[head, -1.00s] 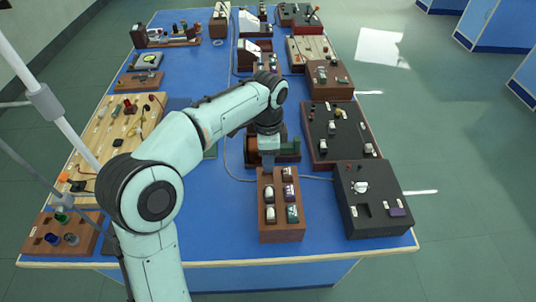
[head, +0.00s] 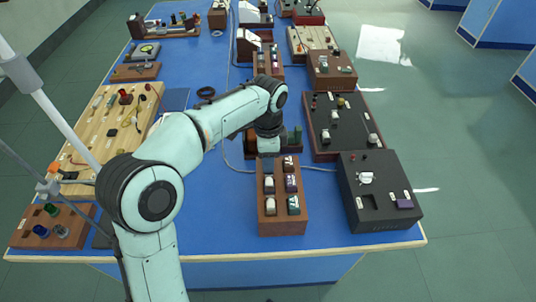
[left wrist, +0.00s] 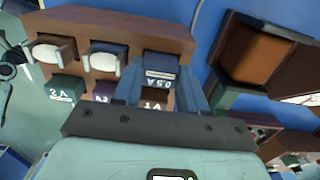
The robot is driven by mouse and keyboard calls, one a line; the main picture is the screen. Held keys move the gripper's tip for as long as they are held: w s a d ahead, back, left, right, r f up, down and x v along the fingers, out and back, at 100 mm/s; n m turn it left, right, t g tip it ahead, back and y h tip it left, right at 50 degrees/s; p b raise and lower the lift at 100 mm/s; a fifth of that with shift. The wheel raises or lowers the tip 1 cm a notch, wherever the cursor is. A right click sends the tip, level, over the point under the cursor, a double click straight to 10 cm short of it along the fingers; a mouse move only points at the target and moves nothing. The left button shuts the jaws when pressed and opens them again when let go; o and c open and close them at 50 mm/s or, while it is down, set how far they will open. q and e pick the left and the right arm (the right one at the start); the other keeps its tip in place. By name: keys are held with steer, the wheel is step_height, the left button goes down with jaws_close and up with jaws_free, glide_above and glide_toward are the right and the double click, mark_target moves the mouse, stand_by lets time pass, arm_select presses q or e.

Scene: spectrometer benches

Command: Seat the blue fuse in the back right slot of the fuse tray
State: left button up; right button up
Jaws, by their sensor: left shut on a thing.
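The fuse tray (head: 282,222) is a brown wooden block with two columns of fuses. My left gripper (head: 268,160) reaches down at its far left corner. In the left wrist view the gripper (left wrist: 160,95) is shut on a dark blue-grey fuse (left wrist: 160,62) marked 0.5 A, over the tray (left wrist: 120,18) and in line with two white-topped fuses (left wrist: 103,60). I cannot tell whether it is fully down in a slot. The other column holds a green fuse (left wrist: 62,88), a purple fuse (left wrist: 104,91) and another partly hidden by the gripper. My right gripper does not show.
A black instrument box (head: 380,190) stands close right of the tray. A wooden stand with green parts (head: 291,138) is just behind the gripper, and a pale cable (head: 236,166) lies left. The blue bench top (head: 215,215) is clear left of the tray.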

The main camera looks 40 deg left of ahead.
arm_select(q)
steer(key=shift+f, duration=0.15)
steer(key=o, duration=1.1)
step_height(320, 180, up, 14)
steer(key=p, duration=0.4)
steer(key=shift+f, duration=0.25)
